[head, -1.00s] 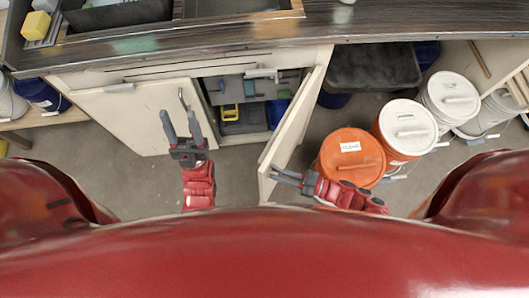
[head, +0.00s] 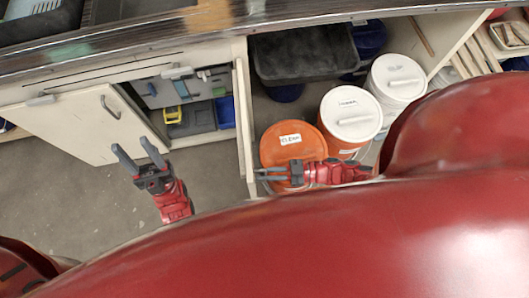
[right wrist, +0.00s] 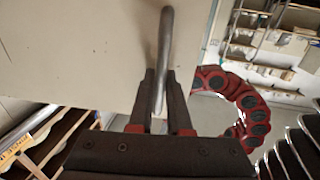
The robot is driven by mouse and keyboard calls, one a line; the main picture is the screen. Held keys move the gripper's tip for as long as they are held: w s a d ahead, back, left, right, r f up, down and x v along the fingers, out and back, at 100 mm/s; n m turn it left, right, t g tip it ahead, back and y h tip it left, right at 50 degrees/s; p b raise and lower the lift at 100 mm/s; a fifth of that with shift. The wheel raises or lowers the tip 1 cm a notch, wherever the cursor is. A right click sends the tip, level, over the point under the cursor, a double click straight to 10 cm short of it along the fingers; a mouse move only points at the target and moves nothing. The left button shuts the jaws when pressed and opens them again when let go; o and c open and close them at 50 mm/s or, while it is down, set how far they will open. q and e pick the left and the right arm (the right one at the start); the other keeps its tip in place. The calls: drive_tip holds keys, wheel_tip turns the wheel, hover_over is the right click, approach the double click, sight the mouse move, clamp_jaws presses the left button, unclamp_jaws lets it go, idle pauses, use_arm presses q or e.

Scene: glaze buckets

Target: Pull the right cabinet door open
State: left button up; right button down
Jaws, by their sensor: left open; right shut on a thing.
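The right cabinet door (head: 243,125) stands swung out from the cabinet front, seen almost edge-on in the head view. Its pale panel (right wrist: 75,50) fills the upper left of the right wrist view. My right gripper (head: 262,175) is at the door's outer end. In the right wrist view its fingers (right wrist: 160,105) are shut around the grey metal bar handle (right wrist: 165,50).
White-lidded buckets (head: 350,113) and a dark tub (head: 303,55) stand further right. The open cabinet interior (head: 195,115) shows grey and blue bins. Bare floor lies below the cabinet.

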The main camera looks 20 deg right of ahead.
drive_tip(key=shift+f, duration=0.1)
drive_tip(key=c, duration=1.2)
unclamp_jaws()
drive_tip(key=shift+o, duration=0.2)
drive_tip(key=shift+d, duration=0.1)
drive_tip(key=b+v, duration=1)
drive_tip(key=v, duration=0.7)
drive_tip(key=shift+d, duration=0.15)
